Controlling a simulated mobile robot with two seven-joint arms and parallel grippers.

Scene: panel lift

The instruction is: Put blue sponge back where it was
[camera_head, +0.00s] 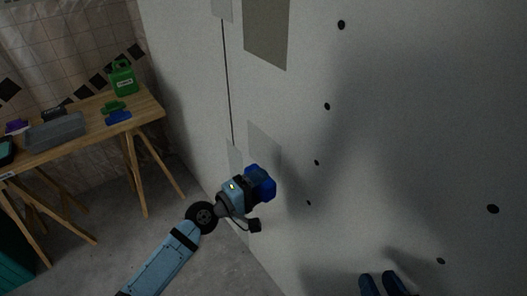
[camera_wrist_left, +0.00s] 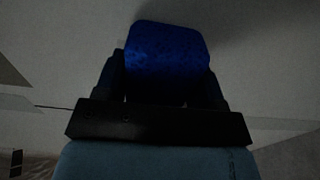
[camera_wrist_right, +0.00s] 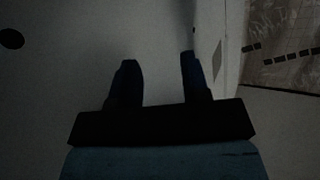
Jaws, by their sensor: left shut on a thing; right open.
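The blue sponge (camera_head: 262,183) is in my left gripper (camera_head: 250,187), in front of the large pale panel. The left wrist view shows the blue sponge (camera_wrist_left: 168,62) between the two fingers of my left gripper (camera_wrist_left: 166,88), sticking out past their tips. I cannot tell whether the sponge touches the panel. My right gripper (camera_head: 383,283) shows only its fingers at the bottom edge of the head view. In the right wrist view my right gripper (camera_wrist_right: 160,68) is open and empty, facing the panel.
The pale panel (camera_head: 400,120) with dark holes fills the right side. A wooden table (camera_head: 148,107) at the left holds a green canister (camera_head: 123,80), a grey tray (camera_head: 57,131), a blue item (camera_head: 118,117) and a green item (camera_head: 112,106). Grey floor lies between the table and panel.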

